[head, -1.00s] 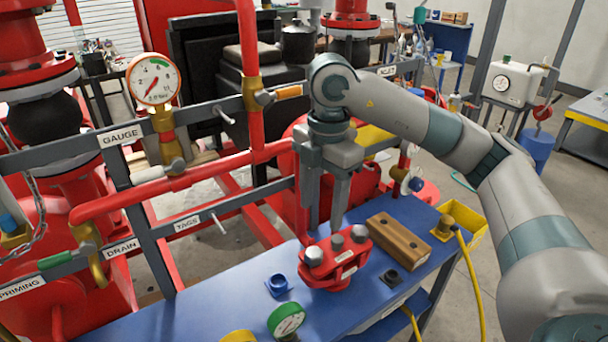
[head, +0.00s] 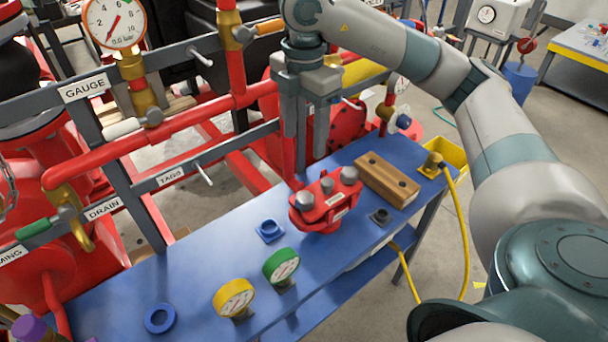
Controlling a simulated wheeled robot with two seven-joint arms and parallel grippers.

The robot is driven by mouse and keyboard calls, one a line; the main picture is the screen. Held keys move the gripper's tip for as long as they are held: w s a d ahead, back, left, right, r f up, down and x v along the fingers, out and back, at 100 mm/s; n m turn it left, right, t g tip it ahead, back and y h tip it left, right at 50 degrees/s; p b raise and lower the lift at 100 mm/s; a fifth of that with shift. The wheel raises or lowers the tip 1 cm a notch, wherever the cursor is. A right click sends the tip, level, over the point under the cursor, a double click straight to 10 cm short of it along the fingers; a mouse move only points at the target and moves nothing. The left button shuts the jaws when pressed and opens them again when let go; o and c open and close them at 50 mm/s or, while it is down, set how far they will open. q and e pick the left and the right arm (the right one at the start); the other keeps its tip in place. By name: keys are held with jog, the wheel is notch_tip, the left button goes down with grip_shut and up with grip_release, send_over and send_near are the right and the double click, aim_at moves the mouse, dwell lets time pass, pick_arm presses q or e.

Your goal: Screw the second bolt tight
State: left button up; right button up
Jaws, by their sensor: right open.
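A red flange fitting (head: 322,215) sits on the blue bench. A grey bolt head (head: 304,201) stands at its left end and another bolt head (head: 348,175) at its right end. A smaller grey piece (head: 327,186) shows between them. I cannot tell from this view how deep either bolt sits. My right gripper (head: 311,168) points down with its fingers apart and nothing between them. It is above and behind the flange in the picture, apart from the bolt heads. My left gripper is out of view.
On the blue bench (head: 210,262) a wooden block (head: 388,179) stands right of the flange. A green gauge (head: 281,267), yellow gauge (head: 234,298) and blue ring (head: 160,319) lie toward the front left. Red pipes and grey rails (head: 180,175) stand behind the bench.

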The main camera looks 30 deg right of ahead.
aim_at(304, 198)
pick_arm(q)
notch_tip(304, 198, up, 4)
jog(key=p, duration=0.3)
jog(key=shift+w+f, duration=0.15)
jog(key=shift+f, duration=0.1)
pick_arm(e)
notch_tip(304, 198, down, 17)
jog(key=shift+s+r, duration=0.1)
jog(key=shift+r, duration=0.05)
jog(key=c, duration=1.2)
jog(key=shift+o, duration=1.4)
jog(key=shift+c, duration=1.2)
pick_arm(q)
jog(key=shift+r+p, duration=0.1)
jog(key=shift+p, duration=0.25)
